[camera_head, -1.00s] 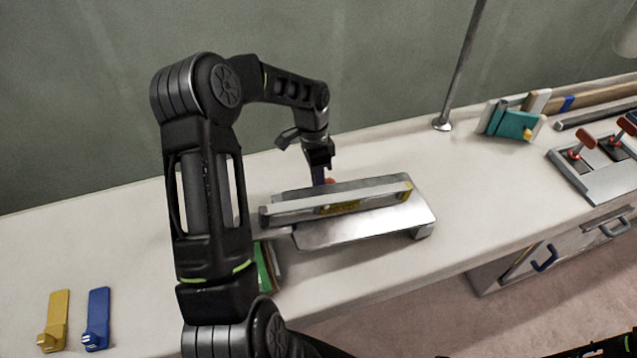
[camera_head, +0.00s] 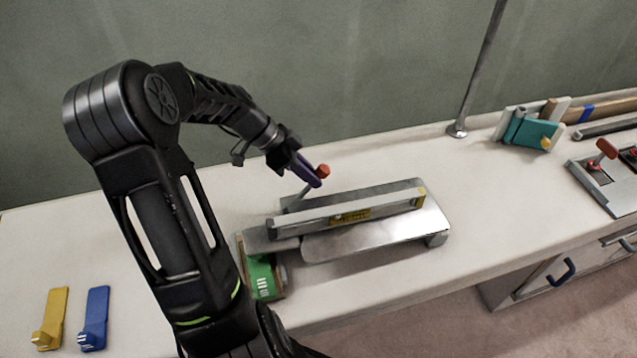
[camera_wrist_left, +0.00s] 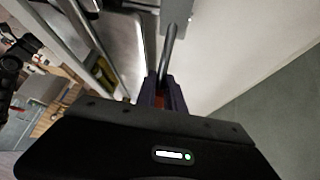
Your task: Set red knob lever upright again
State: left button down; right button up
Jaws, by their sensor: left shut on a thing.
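The red knob (camera_head: 323,171) stands out beyond the fingertips of my left gripper (camera_head: 313,176), behind the metal device (camera_head: 410,228) on the bench. My left gripper is shut on the knob lever. Its thin grey shaft (camera_head: 302,192) runs from the device up to the fingers and leans to the right in the head view. In the left wrist view, the grey lever rod (camera_wrist_left: 168,50) runs away from between the dark fingers (camera_wrist_left: 162,95), with a little red showing between them. The fingers hide most of the grip. My right gripper is not seen.
A green box (camera_head: 262,278) stands at the device's left end. Yellow (camera_head: 52,315) and blue (camera_head: 95,315) pieces lie at the front left. A teal block (camera_head: 530,132), a pole (camera_head: 478,75) and another red-handled lever (camera_head: 606,149) are on the right. The bench between is clear.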

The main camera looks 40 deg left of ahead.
aim_at(309, 187)
pick_arm(q)
jog(key=shift+s+a+r+b, duration=0.45)
jog(key=shift+a+b, duration=0.05)
jog(key=shift+b, duration=0.05)
jog(key=shift+s+a+r+b, duration=0.1)
jog(key=shift+s+a+b, duration=0.2)
jog(key=shift+s+b, duration=0.2)
jog(key=shift+s+a+r+b, duration=0.1)
jog(key=shift+s+a+b, duration=0.15)
jog(key=shift+s+b, duration=0.25)
jog(key=shift+s+a, duration=0.25)
jog(key=shift+s, duration=0.25)
jog(key=shift+f, duration=0.1)
jog(key=shift+s+d+f, duration=0.1)
jog(key=shift+s+f, duration=0.05)
jog(key=c, duration=1.7)
grip_release()
jog(key=shift+c, duration=0.2)
jog(key=shift+o, duration=1.4)
jog(key=shift+r, duration=0.2)
